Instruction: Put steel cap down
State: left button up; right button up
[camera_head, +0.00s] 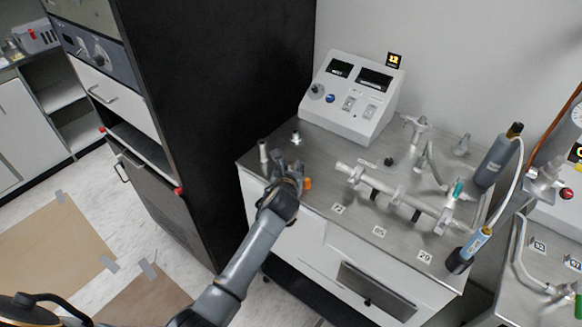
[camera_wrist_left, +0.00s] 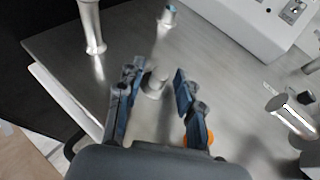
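My left gripper (camera_head: 287,168) is over the front left corner of the steel bench top (camera_head: 325,160). In the left wrist view my left gripper (camera_wrist_left: 158,80) has its two fingers apart, with nothing clearly pinched between them. A small steel piece (camera_head: 295,138) with a wider foot stands on the bench just beyond the gripper. I cannot tell which steel piece is the cap. My right gripper is out of view.
A control box (camera_head: 352,97) stands at the bench's back. Steel pipework (camera_head: 395,197) lies to the right of the gripper. An orange part (camera_head: 308,183) shows beside the gripper. A tall black cabinet (camera_head: 215,110) stands left of the bench.

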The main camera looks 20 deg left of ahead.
pick_arm(q)
grip_shut()
jog(key=shift+r, duration=0.1)
